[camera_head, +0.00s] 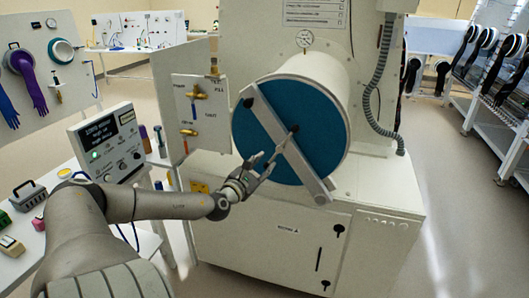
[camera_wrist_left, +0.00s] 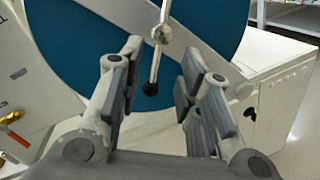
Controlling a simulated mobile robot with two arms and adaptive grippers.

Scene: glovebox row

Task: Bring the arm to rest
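My left arm (camera_head: 160,205) reaches in from the left in the head view. Its gripper (camera_head: 262,166) is in front of the round blue door (camera_head: 320,125) of a white chamber. In the left wrist view the gripper (camera_wrist_left: 157,78) is open, its two fingers well apart. A thin metal handle (camera_wrist_left: 155,65) with a black knob (camera_wrist_left: 150,88) shows in the gap between the fingers. I see no finger closed on it; whether any finger touches it I cannot tell. A grey bar (camera_head: 285,145) crosses the door diagonally. My right gripper is not in view.
A valve panel (camera_head: 201,115) with brass fittings is left of the door. A control box (camera_head: 106,142) with a display stands on the left bench, near a grey carrier (camera_head: 29,196). The floor on the right (camera_head: 440,220) is clear.

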